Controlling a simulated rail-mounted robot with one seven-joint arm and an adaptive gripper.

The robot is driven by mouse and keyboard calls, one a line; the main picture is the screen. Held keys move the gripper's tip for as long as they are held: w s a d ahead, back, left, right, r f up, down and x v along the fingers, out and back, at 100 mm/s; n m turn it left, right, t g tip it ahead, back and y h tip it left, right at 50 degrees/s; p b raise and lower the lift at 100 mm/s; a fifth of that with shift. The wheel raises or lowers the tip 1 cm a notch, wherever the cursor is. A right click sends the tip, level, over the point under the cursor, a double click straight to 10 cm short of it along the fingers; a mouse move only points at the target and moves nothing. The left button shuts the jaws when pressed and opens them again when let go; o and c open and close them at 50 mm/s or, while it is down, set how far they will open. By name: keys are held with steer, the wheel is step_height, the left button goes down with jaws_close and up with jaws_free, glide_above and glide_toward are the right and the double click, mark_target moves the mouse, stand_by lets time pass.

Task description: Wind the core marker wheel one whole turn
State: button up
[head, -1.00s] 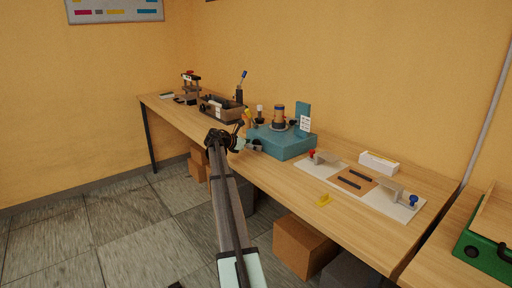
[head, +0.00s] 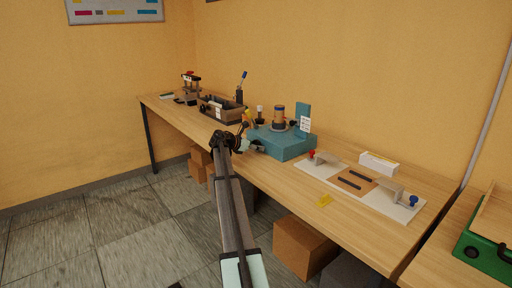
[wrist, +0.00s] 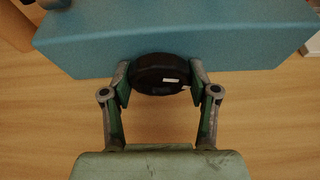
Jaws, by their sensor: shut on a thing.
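The core marker is a teal box (head: 285,143) on the wooden bench, with a cylinder (head: 279,117) on its top. In the wrist view its teal side (wrist: 85,45) fills the upper part. A round black wheel (wrist: 160,73) with small white marks stands out from that side. My gripper (wrist: 160,80) is shut on the wheel, one finger at its left edge and one at its right. In the head view my gripper (head: 247,145) is at the box's front left, and my arm hides most of the wheel.
A white box (head: 378,163) is behind the board. Cardboard boxes (head: 303,247) stand under the bench.

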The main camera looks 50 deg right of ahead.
steer(key=shift+s+m+t, duration=0.15)
steer(key=shift+m+t, duration=0.15)
steer(key=shift+m, duration=0.3)
steer(key=shift+m+t+h, duration=0.4)
steer(key=shift+m+t, duration=0.3)
steer(key=shift+m, duration=0.2)
steer(key=o, duration=1.2)
steer(key=shift+d, duration=0.1)
steer(key=shift+c, duration=0.2)
steer(key=v, duration=1.2)
